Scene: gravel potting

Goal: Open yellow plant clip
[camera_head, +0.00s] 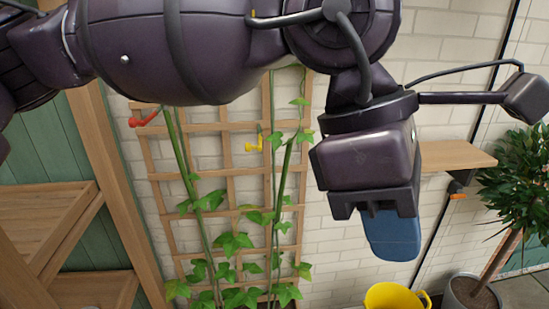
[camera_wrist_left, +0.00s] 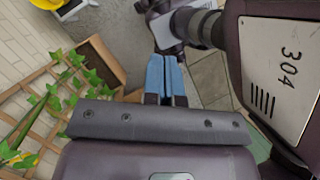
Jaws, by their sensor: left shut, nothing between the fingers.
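The yellow plant clip (camera_head: 254,142) is small and sits on the wooden trellis (camera_head: 225,128) near the climbing plant's right-hand stem. I cannot tell whether it is open or shut. A yellow piece that looks like the clip also shows at the lower left of the left wrist view (camera_wrist_left: 24,161). My left gripper (camera_head: 392,240) points down, to the right of the trellis and apart from the clip. Its blue fingers (camera_wrist_left: 167,78) are together with nothing between them. My right gripper is not in view.
A red clip (camera_head: 145,119) sits on the trellis's left side. A yellow bucket (camera_head: 397,298) stands below my left gripper. A wooden shelf (camera_head: 455,155) and a potted tree (camera_head: 520,175) are at the right. My left arm crosses the top of the head view.

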